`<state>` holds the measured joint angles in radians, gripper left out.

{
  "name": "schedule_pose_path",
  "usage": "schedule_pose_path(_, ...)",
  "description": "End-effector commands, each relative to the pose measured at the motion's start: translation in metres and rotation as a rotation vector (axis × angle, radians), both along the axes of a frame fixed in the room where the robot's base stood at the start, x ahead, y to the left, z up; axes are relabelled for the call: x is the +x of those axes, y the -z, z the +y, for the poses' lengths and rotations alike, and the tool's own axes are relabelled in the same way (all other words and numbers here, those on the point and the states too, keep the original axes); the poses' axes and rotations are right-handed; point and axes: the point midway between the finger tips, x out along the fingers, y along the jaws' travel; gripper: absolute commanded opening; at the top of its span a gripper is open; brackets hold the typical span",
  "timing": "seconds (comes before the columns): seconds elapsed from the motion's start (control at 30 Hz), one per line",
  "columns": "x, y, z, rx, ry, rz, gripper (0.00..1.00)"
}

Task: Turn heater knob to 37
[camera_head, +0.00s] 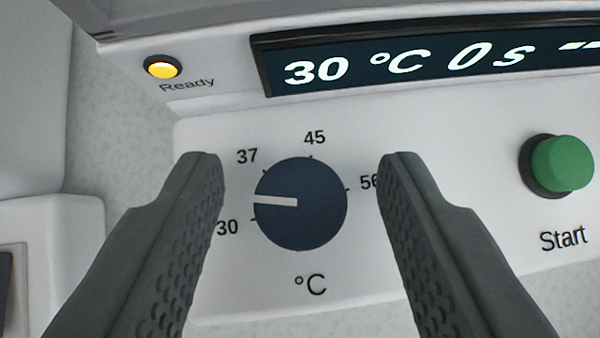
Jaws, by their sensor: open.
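The heater knob (310,225) is a round dark blue dial with a white pointer line, on the white front panel. Its pointer aims left, close to the 30 mark and below the 37 mark (247,157). Marks 45 and 56 sit above and to the right, the 56 partly hidden by my right finger. My gripper (302,160) is open, with one finger on each side of the knob and a visible gap on both sides. How far the fingertips are from the panel is hard to tell.
The display (420,62) above reads "30 °C 0 s". A yellow Ready lamp (161,68) is lit at upper left. The green Start button (562,164) sticks out right of my right finger. Another pale device (50,235) stands at left.

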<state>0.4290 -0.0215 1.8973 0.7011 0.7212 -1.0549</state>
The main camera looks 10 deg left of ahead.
Motion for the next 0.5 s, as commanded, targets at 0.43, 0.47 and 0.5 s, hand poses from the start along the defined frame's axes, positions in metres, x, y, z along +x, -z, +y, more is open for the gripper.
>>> schedule_pose_path(0.43, -0.0002, -0.0001, -0.0001, 0.000, 0.000, 0.000, 0.02)
schedule_pose_path(0.47, -0.0002, -0.0001, -0.0001, 0.000, 0.000, 0.000, 0.02)
schedule_pose_path(0.5, -0.0003, -0.0001, -0.0002, -0.001, 0.001, 0.000, 0.02)
